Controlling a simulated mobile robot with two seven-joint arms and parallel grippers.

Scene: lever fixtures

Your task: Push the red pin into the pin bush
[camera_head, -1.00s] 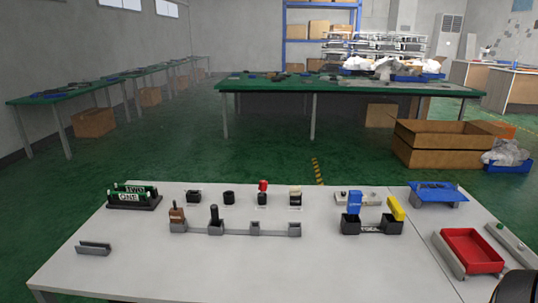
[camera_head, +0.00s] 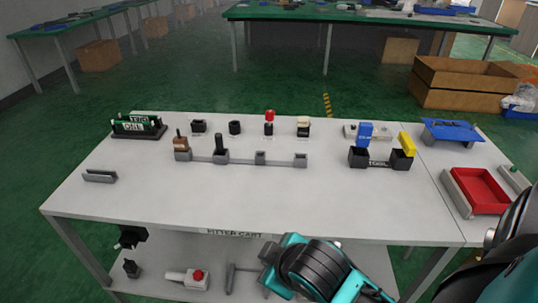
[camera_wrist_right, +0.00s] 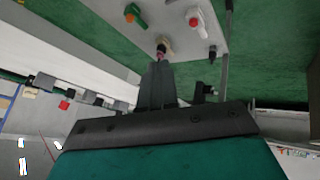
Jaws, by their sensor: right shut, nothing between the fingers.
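The red pin (camera_head: 269,115) stands upright, red cap on top, at the back of the white table in the head view. A small black base (camera_head: 269,129), apparently the pin bush, is under it; how deep the pin sits cannot be told. My right arm reaches in from the bottom right of the head view, at the table's front edge, well apart from the pin; its fingertips are not clear there. In the right wrist view my right gripper (camera_wrist_right: 158,72) is shut and empty. My left gripper is not in view.
Other small black fixtures (camera_head: 235,127) stand beside the pin. A grey rail (camera_head: 240,160) with upright handles lies in front. A blue and yellow tool holder (camera_head: 380,160) and red tray (camera_head: 478,190) are at right. The table's front middle is clear. A lower shelf holds several parts.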

